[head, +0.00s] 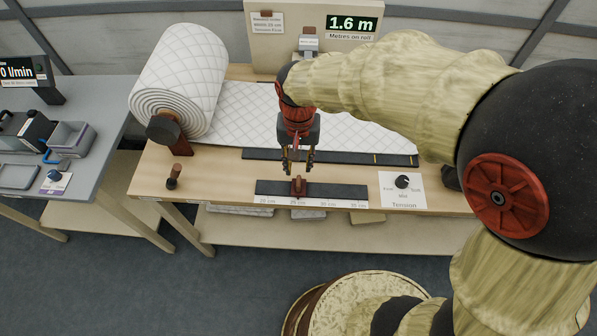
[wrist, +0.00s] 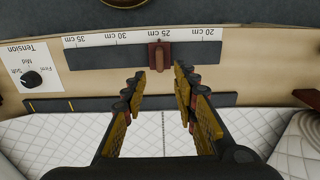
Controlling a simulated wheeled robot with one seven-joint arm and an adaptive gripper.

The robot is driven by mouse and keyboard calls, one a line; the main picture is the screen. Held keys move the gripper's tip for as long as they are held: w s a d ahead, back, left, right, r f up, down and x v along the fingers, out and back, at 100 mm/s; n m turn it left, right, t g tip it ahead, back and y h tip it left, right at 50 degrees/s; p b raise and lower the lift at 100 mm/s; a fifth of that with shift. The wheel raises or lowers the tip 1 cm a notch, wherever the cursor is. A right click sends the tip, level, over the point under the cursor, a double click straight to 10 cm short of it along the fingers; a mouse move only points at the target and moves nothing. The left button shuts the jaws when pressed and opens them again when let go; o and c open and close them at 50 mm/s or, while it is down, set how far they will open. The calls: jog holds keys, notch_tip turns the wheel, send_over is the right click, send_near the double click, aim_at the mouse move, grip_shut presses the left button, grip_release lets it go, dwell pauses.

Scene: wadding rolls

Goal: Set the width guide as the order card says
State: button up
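The width guide (head: 298,186) is a dark red slider with a raised knob on a dark rail along the bench's front. It stands at the 25 cm mark of the scale (head: 329,202), which runs from 20 to 35 cm. In the wrist view the width guide (wrist: 159,56) lies just beyond the fingertips. My gripper (head: 297,169) is open and empty, pointing down slightly behind the guide. In the wrist view its fingers (wrist: 160,76) are apart, with nothing between them. The order card (head: 267,22) is on the back panel; its small print seems to read width 20 cm.
A white quilted roll (head: 180,75) stands at the bench's left, its sheet running right behind a dark bar (head: 345,158). A tension dial (head: 402,182) is right of the rail. A small brown-handled tool (head: 174,177) stands at the left. A display (head: 352,24) reads 1.6 m.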

jog(key=shift+r, duration=1.3)
jog(key=s+d+r+t, duration=0.2)
jog(key=s+d+r, duration=0.4)
jog(key=d, duration=0.3)
jog(key=s+d+r+n+t, duration=0.1)
jog(key=s+d+r+t, duration=0.2)
jog(key=s+d+r, duration=0.4)
jog(key=shift+s+d+r+t, duration=0.2)
jog(key=shift+d+r+t, duration=0.1)
jog(key=shift+d, duration=0.7)
dwell(1.7)
